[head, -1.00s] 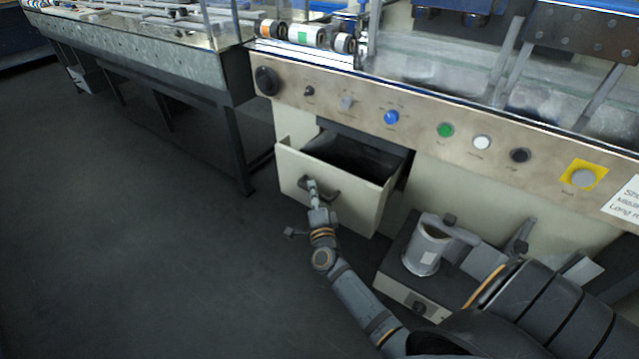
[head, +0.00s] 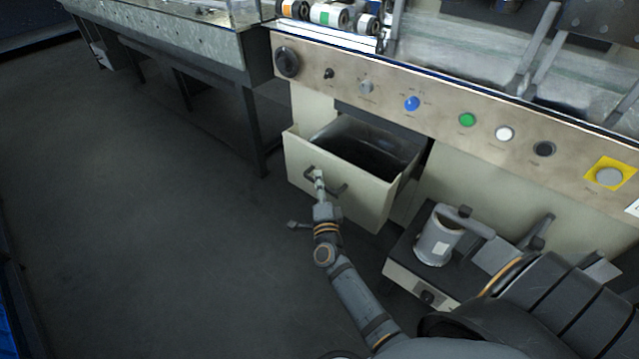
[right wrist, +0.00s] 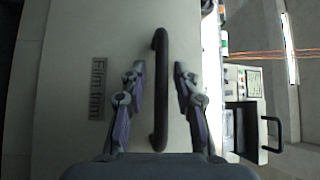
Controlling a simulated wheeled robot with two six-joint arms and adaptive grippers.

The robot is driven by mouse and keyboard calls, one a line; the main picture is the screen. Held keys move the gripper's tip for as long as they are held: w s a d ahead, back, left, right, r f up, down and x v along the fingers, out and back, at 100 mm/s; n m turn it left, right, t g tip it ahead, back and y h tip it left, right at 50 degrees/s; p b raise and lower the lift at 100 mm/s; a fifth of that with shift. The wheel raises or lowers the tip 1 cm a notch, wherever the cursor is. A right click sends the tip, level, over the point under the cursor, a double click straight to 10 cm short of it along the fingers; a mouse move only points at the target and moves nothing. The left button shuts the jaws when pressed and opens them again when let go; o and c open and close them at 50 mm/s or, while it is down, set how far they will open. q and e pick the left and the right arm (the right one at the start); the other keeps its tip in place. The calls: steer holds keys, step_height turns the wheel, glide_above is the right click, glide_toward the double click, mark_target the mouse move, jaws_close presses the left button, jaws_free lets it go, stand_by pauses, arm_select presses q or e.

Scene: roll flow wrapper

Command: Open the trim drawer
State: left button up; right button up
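The trim drawer (head: 335,192), a cream box with a dark inside, stands pulled out from under the control panel. Its front carries a black bar handle (right wrist: 160,90) and a plate (right wrist: 99,88) reading "Film trim" in the right wrist view. My right gripper (head: 319,175) is at the handle; in the right wrist view (right wrist: 158,70) its two fingers straddle the bar, with a narrow gap visible on each side. Whether any part of a finger touches the bar is not clear. My left gripper is not in view.
The control panel (head: 435,105) with knobs and buttons runs above the drawer. Right of the drawer, a grey metal jug-like vessel (head: 437,240) stands on a low dark-topped box (head: 402,278). A metal table (head: 190,40) stands at the left. The floor (head: 150,220) left of the drawer is clear.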

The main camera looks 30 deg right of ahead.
steer(key=v, duration=0.7)
steer(key=shift+s, duration=0.2)
steer(key=shift+a+f, duration=0.15)
steer(key=shift+a, duration=0.05)
